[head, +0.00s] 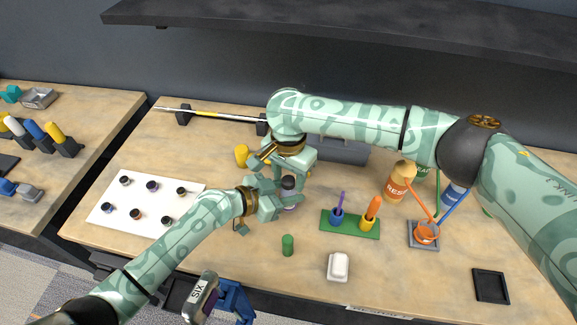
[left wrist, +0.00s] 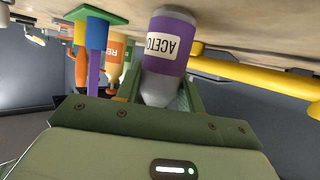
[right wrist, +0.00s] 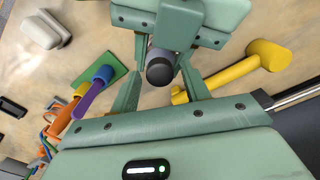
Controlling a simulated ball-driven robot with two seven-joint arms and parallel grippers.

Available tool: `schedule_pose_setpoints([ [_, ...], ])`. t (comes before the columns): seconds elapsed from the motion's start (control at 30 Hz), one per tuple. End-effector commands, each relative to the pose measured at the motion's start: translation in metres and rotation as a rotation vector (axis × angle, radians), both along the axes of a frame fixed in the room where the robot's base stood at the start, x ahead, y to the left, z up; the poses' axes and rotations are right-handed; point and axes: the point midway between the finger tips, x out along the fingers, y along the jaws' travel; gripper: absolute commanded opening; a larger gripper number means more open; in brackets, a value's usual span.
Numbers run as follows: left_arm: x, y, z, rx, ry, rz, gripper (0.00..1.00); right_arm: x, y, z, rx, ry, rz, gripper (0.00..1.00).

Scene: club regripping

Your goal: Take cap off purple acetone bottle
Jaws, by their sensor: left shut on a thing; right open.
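The purple acetone bottle (left wrist: 168,50) stands on the bench with its label reading ACETO, upside down in the left wrist view. My left gripper (head: 272,200) is shut on the bottle, its fingers around the body. The dark cap (right wrist: 160,72) sits on top of the bottle and also shows in the head view (head: 288,182). My right gripper (right wrist: 162,82) is open above the bottle, one finger on each side of the cap in the right wrist view. I cannot tell whether a finger touches the cap. My arms hide part of the bottle in the head view.
A yellow mallet (right wrist: 250,68) lies close beside the bottle. A green stand (head: 350,226) with purple and orange tools is to the right. A green cylinder (head: 288,245) and a white block (head: 338,267) are in front. A white board (head: 150,200) with several dark-topped items lies left.

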Motion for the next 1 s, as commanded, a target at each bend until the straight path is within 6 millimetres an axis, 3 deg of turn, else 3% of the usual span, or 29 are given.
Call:
schedule_pose_setpoints([
  [0.23, -0.0003, 0.0001, -0.0006, 0.001, 0.001, 0.000, 0.00, -0.0001, 0.0002, -0.0012, 0.000, 0.000, 0.000, 0.46],
  [0.4, -0.0003, 0.0001, -0.0006, 0.001, 0.001, 0.000, 0.00, -0.0002, 0.0002, -0.0011, 0.000, 0.000, 0.001, 0.00],
  [0.67, -0.0003, 0.0001, -0.0006, 0.001, 0.001, 0.000, 0.00, -0.0004, 0.0004, -0.0011, 0.001, 0.000, 0.053, 0.00],
  [0.77, -0.0003, 0.0001, -0.0006, 0.001, 0.001, -0.001, 0.00, -0.0006, 0.0007, -0.0015, 0.002, 0.001, 0.242, 0.00],
  [1.0, -0.0003, 0.0001, -0.0006, 0.001, 0.001, 0.000, 0.00, -0.0007, 0.0011, -0.0009, 0.003, 0.002, 1.022, 0.00],
])
